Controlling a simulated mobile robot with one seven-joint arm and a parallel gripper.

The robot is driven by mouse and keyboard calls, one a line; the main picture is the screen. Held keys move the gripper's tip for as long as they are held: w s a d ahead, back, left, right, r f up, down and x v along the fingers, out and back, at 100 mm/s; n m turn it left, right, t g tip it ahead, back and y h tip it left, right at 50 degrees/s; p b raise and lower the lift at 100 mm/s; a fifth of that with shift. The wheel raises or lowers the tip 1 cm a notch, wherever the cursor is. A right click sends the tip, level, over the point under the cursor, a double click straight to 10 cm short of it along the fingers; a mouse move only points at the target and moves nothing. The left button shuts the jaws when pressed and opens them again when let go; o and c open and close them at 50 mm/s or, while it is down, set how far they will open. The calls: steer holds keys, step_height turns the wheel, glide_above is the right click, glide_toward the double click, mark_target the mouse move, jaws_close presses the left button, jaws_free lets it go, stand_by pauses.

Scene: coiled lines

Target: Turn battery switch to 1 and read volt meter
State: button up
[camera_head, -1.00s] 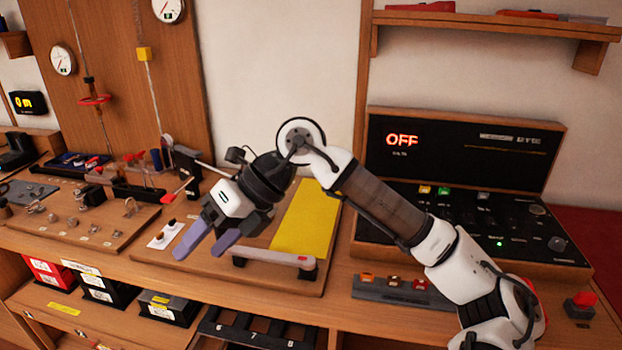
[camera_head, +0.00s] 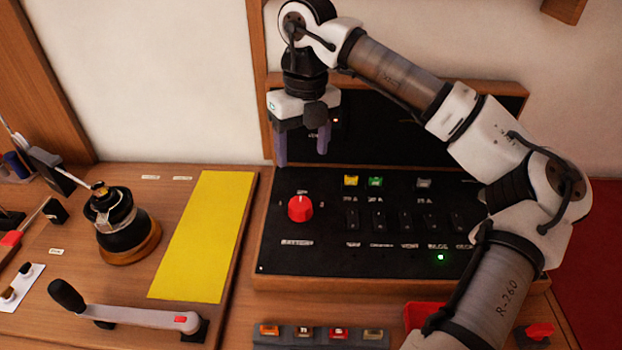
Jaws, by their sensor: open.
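The red battery switch (camera_head: 300,208) is a round knob on the left of the black panel (camera_head: 320,258), above a label that seems to read BATTERY. Small marks sit around it, too small to read. My gripper (camera_head: 302,160) points down above the knob, its two purple fingers apart and empty. It appears clear of the knob. The upright display board (camera_head: 365,130) behind the panel is largely covered by my gripper and arm, so the volt meter reading is hidden. A small lit spot shows beside the fingers.
Rocker switches (camera_head: 378,220) and a green light (camera_head: 440,257) are right of the knob. A yellow sheet (camera_head: 205,240), a black winch (camera_head: 125,225) and a lever handle (camera_head: 135,315) lie left. A strip of coloured buttons (camera_head: 320,335) is in front.

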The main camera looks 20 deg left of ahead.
mark_target(301, 202)
steer(key=f+p, duration=0.1)
steer(key=f, duration=0.3)
steer(key=f+p, duration=0.1)
steer(key=f, duration=0.4)
steer(key=f+p, duration=0.1)
steer(key=f, duration=0.3)
steer(key=shift+s+a+f+p, duration=0.25)
steer(key=shift+a+f+p, duration=0.05)
steer(key=shift+f, duration=0.05)
steer(key=c, duration=1)
